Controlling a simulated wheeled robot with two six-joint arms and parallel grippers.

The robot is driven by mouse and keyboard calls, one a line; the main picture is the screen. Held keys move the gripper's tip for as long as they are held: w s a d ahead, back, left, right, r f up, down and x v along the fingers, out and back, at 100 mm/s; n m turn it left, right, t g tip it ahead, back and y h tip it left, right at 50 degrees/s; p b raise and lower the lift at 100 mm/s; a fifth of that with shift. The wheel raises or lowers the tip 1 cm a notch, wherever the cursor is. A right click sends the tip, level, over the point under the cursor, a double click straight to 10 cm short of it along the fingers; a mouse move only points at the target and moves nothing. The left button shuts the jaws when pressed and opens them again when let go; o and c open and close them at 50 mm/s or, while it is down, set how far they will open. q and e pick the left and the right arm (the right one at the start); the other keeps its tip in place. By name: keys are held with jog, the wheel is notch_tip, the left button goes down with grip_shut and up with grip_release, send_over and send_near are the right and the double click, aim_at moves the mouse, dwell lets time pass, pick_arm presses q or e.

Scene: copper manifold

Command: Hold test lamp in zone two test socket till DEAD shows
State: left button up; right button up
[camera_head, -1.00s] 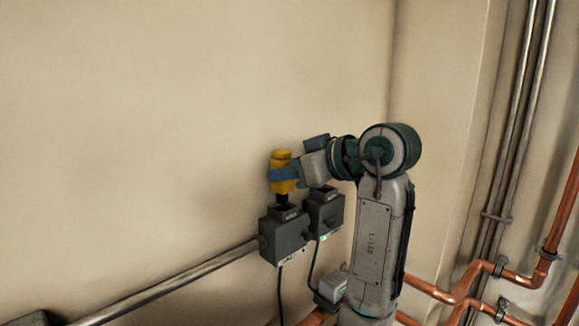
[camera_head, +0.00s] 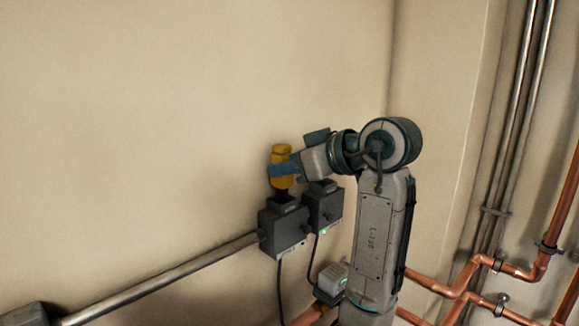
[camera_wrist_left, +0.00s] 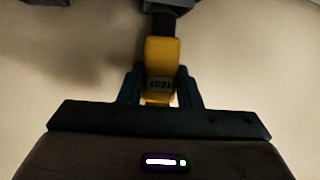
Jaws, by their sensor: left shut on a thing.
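The yellow test lamp (camera_head: 283,155) is upright, with its dark lower end at the top of the left dark grey box (camera_head: 284,232). My left gripper (camera_head: 283,172) is shut around the lamp's body from the right. I cannot tell how deep the tip sits in the socket. No DEAD reading is legible. My right gripper is not in view.
A second grey box (camera_head: 325,208) with a green light stands close on the right. A grey conduit (camera_head: 160,289) runs along the wall to the left box, and cables hang below. Copper pipes (camera_head: 470,290) and steel pipes fill the right side. The wall above is bare.

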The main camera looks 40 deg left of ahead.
pick_arm(q)
jog(key=shift+f, duration=0.1)
dwell(0.3)
jog(key=shift+f+b, duration=0.85)
jog(key=shift+f, duration=0.05)
dwell(1.1)
dwell(0.6)
jog(key=shift+r+p, duration=0.85)
jog(key=shift+r, duration=0.4)
jog(key=shift+r+p, duration=0.35)
jog(key=shift+r, duration=0.7)
